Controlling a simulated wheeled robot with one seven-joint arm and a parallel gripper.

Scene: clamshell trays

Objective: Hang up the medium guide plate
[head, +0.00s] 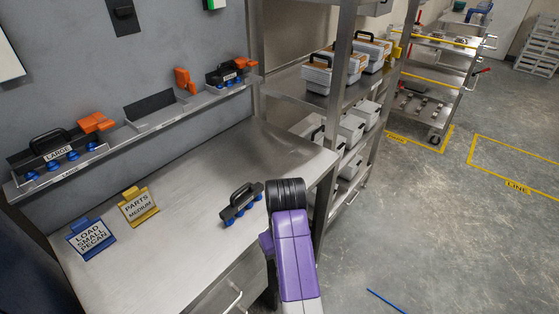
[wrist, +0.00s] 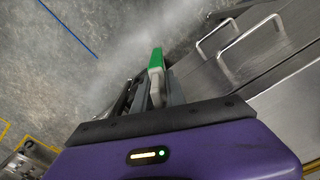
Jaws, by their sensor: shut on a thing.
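A dark guide plate (head: 240,203) with a black handle and blue knobs is at the right part of the steel bench, just left of my arm; I cannot read a label on it. In the head view my gripper is hidden behind my arm. In the wrist view my gripper (wrist: 155,80) points down at the floor in front of the drawers. It is shut on a narrow green and pale grey thing (wrist: 156,60), which I cannot identify. The wall rail (head: 130,139) holds the large plate (head: 60,150) at left and another plate (head: 228,76) at right, with a gap between.
A yellow PARTS MEDIUM sign (head: 138,205) and a blue LOAD SMALL PECAN sign (head: 91,238) stand on the bench (head: 190,235). A shelf rack with pale boxes (head: 325,75) is at right. Drawer handles (wrist: 250,35) jut out beside my gripper. A blue strip (head: 386,301) lies on the floor.

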